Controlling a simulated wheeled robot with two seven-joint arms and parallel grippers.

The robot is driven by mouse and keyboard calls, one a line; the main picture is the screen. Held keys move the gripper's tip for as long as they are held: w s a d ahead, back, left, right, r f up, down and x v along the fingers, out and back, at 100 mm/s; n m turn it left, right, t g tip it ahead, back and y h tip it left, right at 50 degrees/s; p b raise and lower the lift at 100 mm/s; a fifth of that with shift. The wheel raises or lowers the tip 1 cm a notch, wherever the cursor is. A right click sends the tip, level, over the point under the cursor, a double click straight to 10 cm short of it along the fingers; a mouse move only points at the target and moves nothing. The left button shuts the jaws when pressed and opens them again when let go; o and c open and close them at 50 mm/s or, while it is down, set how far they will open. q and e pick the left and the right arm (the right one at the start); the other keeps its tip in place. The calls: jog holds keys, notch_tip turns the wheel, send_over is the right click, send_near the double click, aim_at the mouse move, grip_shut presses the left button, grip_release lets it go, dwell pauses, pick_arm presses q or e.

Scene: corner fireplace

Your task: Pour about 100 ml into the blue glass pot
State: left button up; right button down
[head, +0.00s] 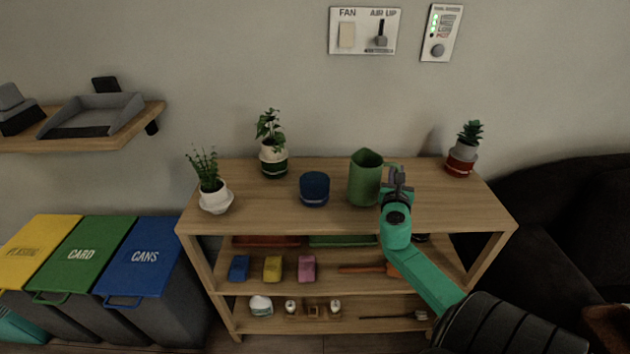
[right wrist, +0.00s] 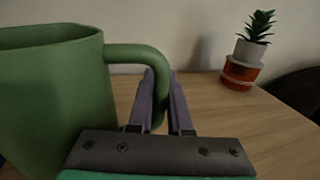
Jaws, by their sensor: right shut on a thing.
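The blue glass pot (head: 314,188) stands on the wooden table top, left of a green jug (head: 365,180). The jug is upright with its handle toward the right; I cannot tell whether its base touches the table. My right gripper (head: 398,182) is at the jug's right side. In the right wrist view the gripper (right wrist: 163,105) is shut on the handle of the green jug (right wrist: 50,95). The contents of the jug and the pot cannot be seen. My left gripper is not in view.
Potted plants stand at the left (head: 213,195), the back (head: 273,155) and the right (head: 462,158) of the wooden table (head: 420,212). Lower shelves hold coloured blocks and small items. A switch panel (head: 364,31) is on the wall. Bins stand at the left.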

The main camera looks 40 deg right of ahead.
aim_at(391, 164)
jog(key=shift+r, duration=0.25)
jog(key=shift+w+a+r+n+p, duration=0.15)
jog(key=shift+a+r+n+p, duration=0.05)
jog(key=shift+r+n+p, duration=0.3)
jog(key=shift+w+a+r+n+p, duration=0.15)
jog(key=shift+a+r+n+p, duration=0.05)
jog(key=shift+r+n+p, duration=0.3)
jog(key=shift+w+a+r+n+t+h+p, duration=0.15)
jog(key=shift+w+a+r+n+p, duration=0.15)
jog(key=shift+r+n, duration=0.15)
jog(key=shift+w+a+r+n+t+h+p, duration=0.15)
jog(key=shift+r+n+p, duration=0.1)
jog(key=shift+r+n, duration=0.2)
jog(key=a+r+n, duration=0.1)
jog(key=w+n+p, duration=0.1)
jog(key=w+a+r+n, duration=0.1)
jog(key=n, duration=0.1)
jog(key=shift+w+a+r+t, duration=0.2)
jog(key=shift+a+r+t, duration=0.15)
jog(key=shift+t, duration=0.05)
jog(key=r+n, duration=0.1)
jog(key=w+a+r+n+p, duration=0.1)
jog(key=r+n+p, duration=0.1)
jog(key=n, duration=0.1)
jog(key=shift+w+a+r+t, duration=0.15)
jog(key=shift+w+a+t, duration=0.1)
jog(key=shift+a+t, duration=0.15)
jog(key=shift+w+a+r+n+t, duration=0.1)
jog(key=shift+w+a+n+t, duration=0.25)
jog(key=shift+n, duration=0.55)
